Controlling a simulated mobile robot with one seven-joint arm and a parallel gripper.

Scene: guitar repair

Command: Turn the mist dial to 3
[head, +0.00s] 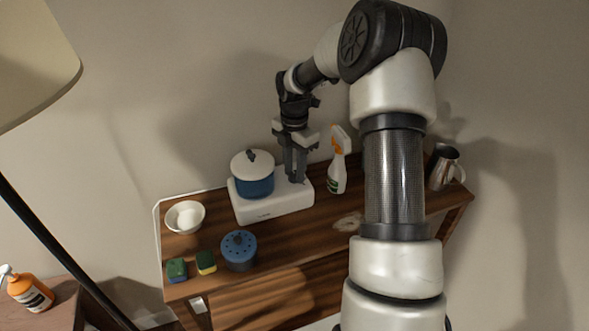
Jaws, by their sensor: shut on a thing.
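A white appliance base (262,213) stands on the wooden table, with a blue tank (256,187) under a white lid on its left part. My gripper (296,179) points down at the top of the base's right part, just right of the tank. Its fingers are shut on the mist dial, which they hide almost wholly. The dial's number marks cannot be read from here.
A spray bottle (338,170) stands close to the right of my gripper. A lamp stands at left.

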